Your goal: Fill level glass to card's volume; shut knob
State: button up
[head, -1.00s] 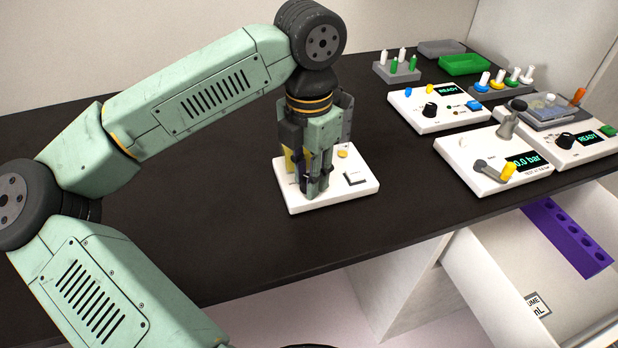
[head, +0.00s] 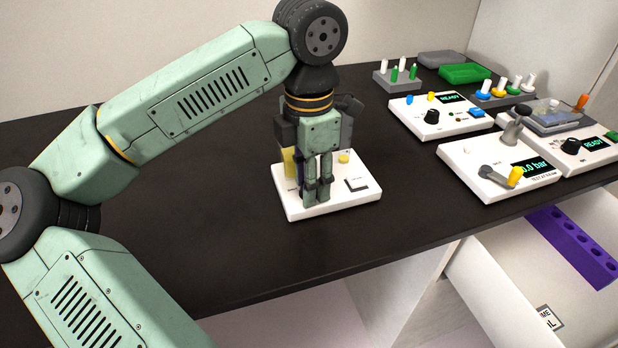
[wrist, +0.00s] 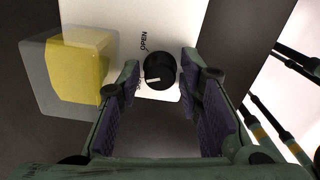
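The white level-glass unit (head: 350,203) stands on the dark bench, with yellow liquid showing beside my gripper in the head view. In the wrist view the clear level glass (wrist: 38,75) holds yellow liquid (wrist: 80,65) at upper left; its exact level cannot be read. The black knob (wrist: 160,71) has a white pointer line pointing left, with "OPEN" printed above it. My gripper (wrist: 162,75) points down over the unit, its fingers apart on either side of the knob with small gaps. The white card (head: 547,317) lies in the open drawer; only part of its print shows.
To the right stand a "READY" device (head: 440,113), a bar-reading device (head: 480,180) with a lever, and another device (head: 590,150). Behind are a tube rack (head: 397,78) and a green tray (head: 465,73). The open drawer holds a purple rack (head: 572,250). Bench left of the unit is clear.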

notch_tip(320, 180, up, 12)
dwell(0.6)
